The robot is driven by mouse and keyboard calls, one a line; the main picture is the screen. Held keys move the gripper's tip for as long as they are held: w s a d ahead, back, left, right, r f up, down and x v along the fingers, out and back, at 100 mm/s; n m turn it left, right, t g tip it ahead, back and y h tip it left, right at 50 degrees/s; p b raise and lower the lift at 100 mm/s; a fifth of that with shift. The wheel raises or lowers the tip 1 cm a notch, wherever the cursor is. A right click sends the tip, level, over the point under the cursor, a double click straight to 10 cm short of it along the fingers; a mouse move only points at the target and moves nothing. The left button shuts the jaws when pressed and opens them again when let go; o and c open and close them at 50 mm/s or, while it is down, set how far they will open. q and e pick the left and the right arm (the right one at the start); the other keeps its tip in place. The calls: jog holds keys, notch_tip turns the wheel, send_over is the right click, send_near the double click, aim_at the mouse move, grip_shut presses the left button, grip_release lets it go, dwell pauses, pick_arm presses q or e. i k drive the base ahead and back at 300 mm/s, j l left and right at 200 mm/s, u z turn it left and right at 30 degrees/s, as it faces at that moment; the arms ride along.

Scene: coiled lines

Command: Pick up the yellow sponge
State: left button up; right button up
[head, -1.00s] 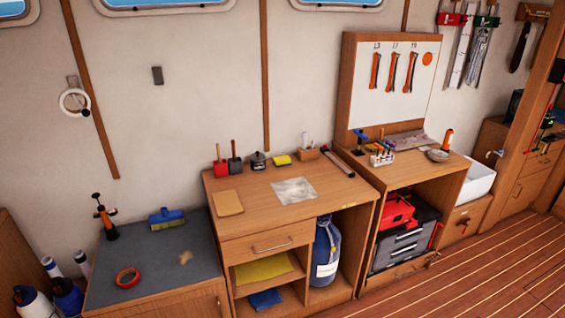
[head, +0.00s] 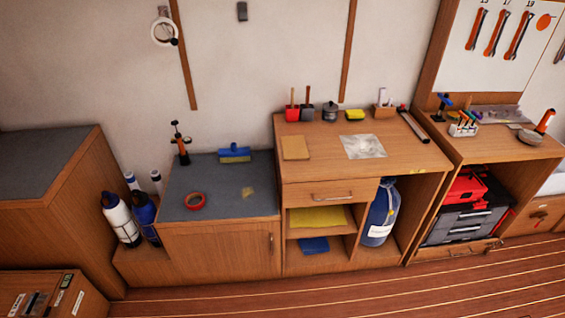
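The yellow sponge (head: 355,114) is a small yellow block with a dark underside or edge. It lies near the back of the wooden desk top (head: 320,165) in the head view, between a dark round pot (head: 330,112) and a wooden holder (head: 384,106). It is fully visible and nothing covers it. Neither of my grippers shows in the head view.
A tan sheet (head: 295,147) and a silvery sheet (head: 362,147) lie on the desk in front of the sponge. A dark rod (head: 413,125) lies at its right. A lower grey-topped cabinet (head: 225,200) adjoins at left. Wooden floor (head: 340,295) is open in front.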

aim_at(351, 114)
jog(key=i+l+u, duration=0.1)
jog(key=i+l, duration=0.4)
jog(key=l, duration=0.2)
jog(key=i+l+u, duration=0.15)
jog(key=i+l, duration=0.3)
jog(key=l, duration=0.3)
jog(key=i+l+u, duration=0.25)
jog(key=i+l, duration=0.2)
jog(key=l, duration=0.3)
